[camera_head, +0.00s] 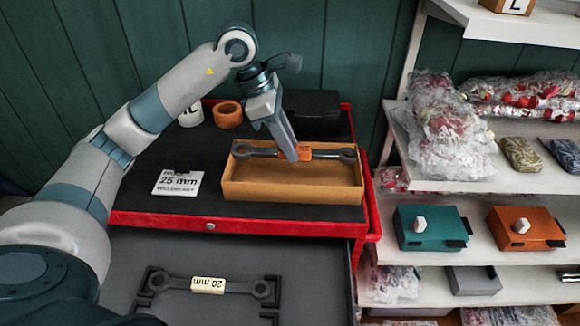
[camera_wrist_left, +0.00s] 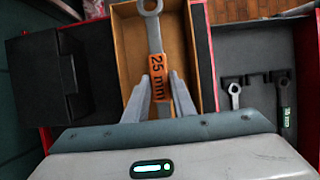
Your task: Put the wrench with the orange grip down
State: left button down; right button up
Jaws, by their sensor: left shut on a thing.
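The wrench with the orange grip (camera_head: 325,152) is dark grey with a ring at each end. Its grip reads "25 mm" in the left wrist view (camera_wrist_left: 156,68). The wrench lies lengthwise over the open brown box (camera_head: 290,190) on the cart top. I cannot tell whether it touches the box. My right gripper is not in view.
A "25 mm" card (camera_head: 177,183) lies left of the box on the red cart's black top (camera_head: 150,208). A black case (camera_head: 313,112) and an orange ring (camera_head: 228,114) stand behind. The open drawer below holds a "20 mm" wrench (camera_head: 208,286). Shelves stand right.

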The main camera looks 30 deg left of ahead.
pick_arm(q)
notch_tip(320, 180, down, 3)
jog(key=shift+r+p, duration=0.1)
jog(key=shift+p, duration=0.25)
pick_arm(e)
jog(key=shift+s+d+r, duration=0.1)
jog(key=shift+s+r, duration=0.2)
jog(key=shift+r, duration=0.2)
pick_arm(q)
jog(key=shift+f, duration=0.2)
notch_tip(320, 180, down, 3)
jog(key=shift+f+p, duration=0.15)
jog(key=shift+p, duration=0.5)
jog(key=shift+f, duration=0.35)
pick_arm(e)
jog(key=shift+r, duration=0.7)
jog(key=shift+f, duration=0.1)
